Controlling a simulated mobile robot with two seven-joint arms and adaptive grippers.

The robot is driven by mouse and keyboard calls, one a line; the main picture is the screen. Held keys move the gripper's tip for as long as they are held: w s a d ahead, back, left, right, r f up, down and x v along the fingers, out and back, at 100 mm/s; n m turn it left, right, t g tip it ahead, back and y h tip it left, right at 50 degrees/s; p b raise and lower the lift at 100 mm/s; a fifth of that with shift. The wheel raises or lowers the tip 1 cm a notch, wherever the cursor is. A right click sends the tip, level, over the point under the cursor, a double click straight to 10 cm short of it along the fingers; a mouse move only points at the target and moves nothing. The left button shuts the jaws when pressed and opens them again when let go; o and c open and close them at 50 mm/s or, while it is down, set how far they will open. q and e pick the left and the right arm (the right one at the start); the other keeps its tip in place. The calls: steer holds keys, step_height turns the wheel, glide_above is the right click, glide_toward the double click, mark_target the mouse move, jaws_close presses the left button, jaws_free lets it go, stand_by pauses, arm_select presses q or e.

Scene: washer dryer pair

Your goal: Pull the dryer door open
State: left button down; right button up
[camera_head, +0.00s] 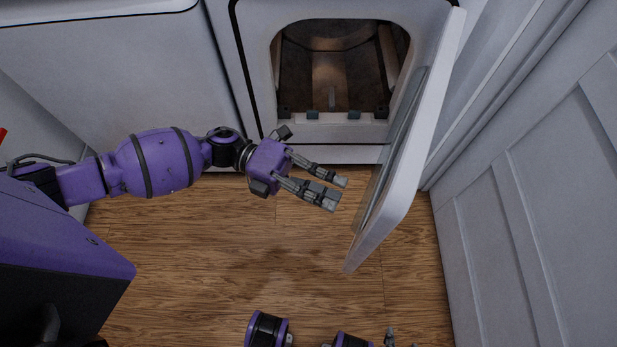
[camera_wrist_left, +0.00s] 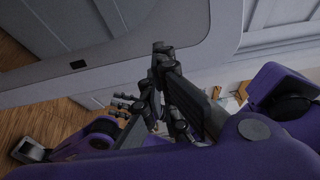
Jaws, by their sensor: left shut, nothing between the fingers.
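The dryer door (camera_head: 404,160) stands wide open, swung out to the right of the dryer (camera_head: 257,60). The dryer's drum opening (camera_head: 332,75) is exposed and looks empty. My left gripper (camera_head: 338,190) is in front of the dryer, just left of the door's inner side. Its fingers point right towards the door, and a small gap seems to lie between them. It is shut with nothing held. In the left wrist view the fingers (camera_wrist_left: 162,58) are close together, with the white door (camera_wrist_left: 100,45) behind them. Only parts of my right arm show at the bottom of the head view; its fingertips are unclear.
The washer (camera_head: 110,80) stands left of the dryer. A white panelled door (camera_head: 530,200) runs along the right side, close to the dryer door. The wooden floor (camera_head: 200,270) in front is clear.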

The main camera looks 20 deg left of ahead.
mark_target(375, 212)
arm_select(q)
steer(key=d, duration=0.6)
steer(key=shift+s+d+p, duration=0.1)
steer(key=shift+s+p, duration=0.3)
steer(key=shift+s+d, duration=0.1)
steer(key=shift+d, duration=0.35)
steer(key=d+n+t+p, duration=0.3)
steer(key=d+n+t, duration=0.2)
steer(key=d, duration=1.7)
steer(key=t, duration=0.3)
steer(key=shift+d+y, duration=0.25)
steer(key=shift+y, duration=0.15)
